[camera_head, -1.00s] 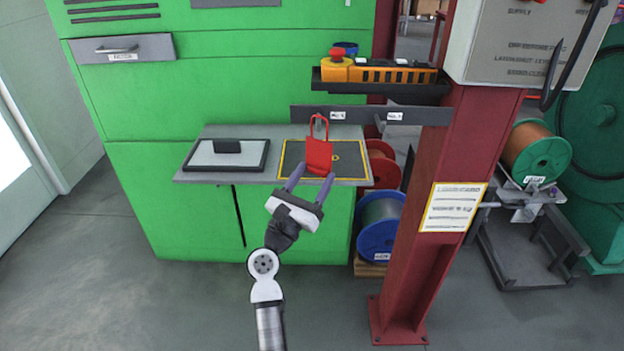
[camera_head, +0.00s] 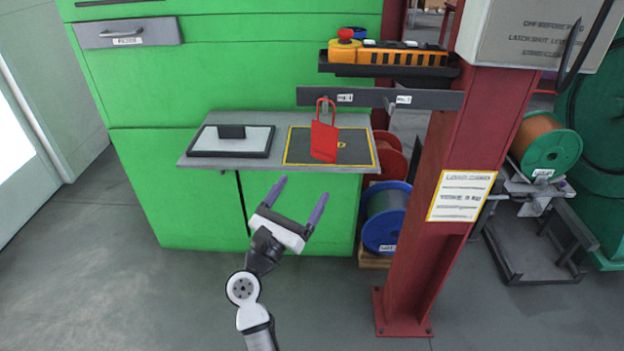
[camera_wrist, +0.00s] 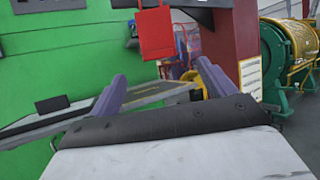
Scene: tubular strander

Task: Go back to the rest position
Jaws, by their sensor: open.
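My gripper (camera_head: 300,199) is open and empty, with its two purple fingers spread apart. It hangs in front of and below the front edge of the shelf. A red tag-like item with a loop on top (camera_head: 324,140) hangs from the left hook of the dark bar, in front of the yellow-bordered mat. The red item also shows in the wrist view (camera_wrist: 156,33), ahead of and above the fingers and apart from them.
The grey shelf (camera_head: 232,165) juts from the green cabinet and bears a framed pad with a dark block (camera_head: 231,132). The dark bar (camera_head: 372,98) spans to the red post (camera_head: 452,200). Spools stand under and right of it. Open floor lies at left.

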